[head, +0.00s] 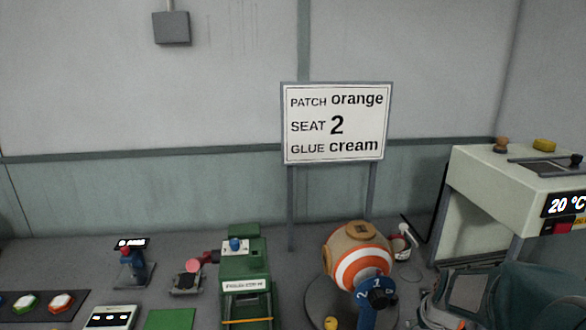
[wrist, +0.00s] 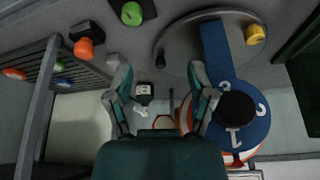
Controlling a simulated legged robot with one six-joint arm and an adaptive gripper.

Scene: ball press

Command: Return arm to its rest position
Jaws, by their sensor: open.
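My gripper (wrist: 160,85) is open, its two teal fingers spread with nothing held between them. In the head view, a teal and grey shape at the lower right looks like part of my arm. The ball (head: 362,262), tan with orange and white bands, sits on a round dark base. A blue numbered arm with a black knob (head: 380,298) stands in front of it. In the wrist view, the blue numbered piece (wrist: 222,60) and its black knob lie right of my fingers and hide most of the ball.
A sign (head: 336,124) reads patch orange, seat 2, glue cream. A pale machine (head: 485,195) showing 20 °C stands at the right. A green machine (head: 245,280) stands left of the ball. A rack (wrist: 85,75) with coloured pieces is left of my fingers in the wrist view.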

